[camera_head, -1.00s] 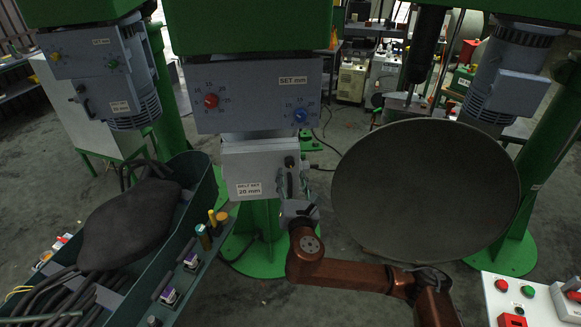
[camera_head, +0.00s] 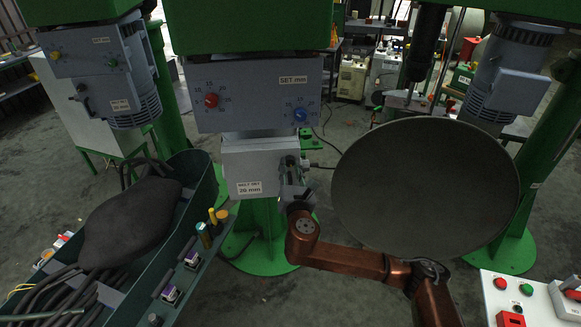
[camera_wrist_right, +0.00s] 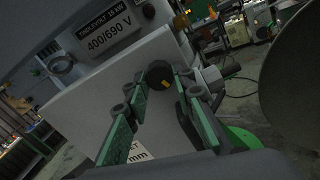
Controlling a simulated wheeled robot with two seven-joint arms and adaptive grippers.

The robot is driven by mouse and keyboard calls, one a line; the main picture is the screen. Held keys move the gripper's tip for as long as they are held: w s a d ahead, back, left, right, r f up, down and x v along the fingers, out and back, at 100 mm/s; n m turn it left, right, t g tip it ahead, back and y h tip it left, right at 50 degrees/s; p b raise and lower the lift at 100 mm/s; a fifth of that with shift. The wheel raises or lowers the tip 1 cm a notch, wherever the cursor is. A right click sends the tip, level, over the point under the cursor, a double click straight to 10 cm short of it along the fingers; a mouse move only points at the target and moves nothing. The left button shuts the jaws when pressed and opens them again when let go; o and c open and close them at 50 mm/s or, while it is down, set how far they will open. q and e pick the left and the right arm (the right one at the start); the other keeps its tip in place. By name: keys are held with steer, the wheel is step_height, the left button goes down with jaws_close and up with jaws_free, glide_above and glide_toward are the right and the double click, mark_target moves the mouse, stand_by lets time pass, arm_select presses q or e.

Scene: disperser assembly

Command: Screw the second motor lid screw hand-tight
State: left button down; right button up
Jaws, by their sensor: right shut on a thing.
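The motor lid (camera_head: 250,158) is a light grey panel under the grey control box, with a "20 mm" label near its bottom; its pale face (camera_wrist_right: 95,95) fills much of the right wrist view. A black-headed screw (camera_wrist_right: 160,74) with a yellow mark sits at the lid's upper edge in that view. My right gripper (camera_wrist_right: 162,82) is shut on this screw head, with green-padded fingers on either side. In the head view the right gripper (camera_head: 293,168) is at the lid's right side and hides the screw. How deep the screw sits cannot be told. My left gripper is not in view.
A large dark round disc (camera_head: 425,190) stands close to the right of my right arm. A green trough (camera_head: 200,200) with hoses and a dark sack is at left. A red-and-green button panel (camera_head: 520,300) is at lower right.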

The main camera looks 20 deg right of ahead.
jaws_close()
steer(key=shift+m, duration=0.4)
steer(key=m+p, duration=0.1)
steer(key=m, duration=0.4)
steer(key=shift+m, duration=0.4)
steer(key=m, duration=0.4)
steer(key=shift+m, duration=2.2)
steer(key=o, duration=0.6)
jaws_free()
steer(key=shift+r, duration=0.1)
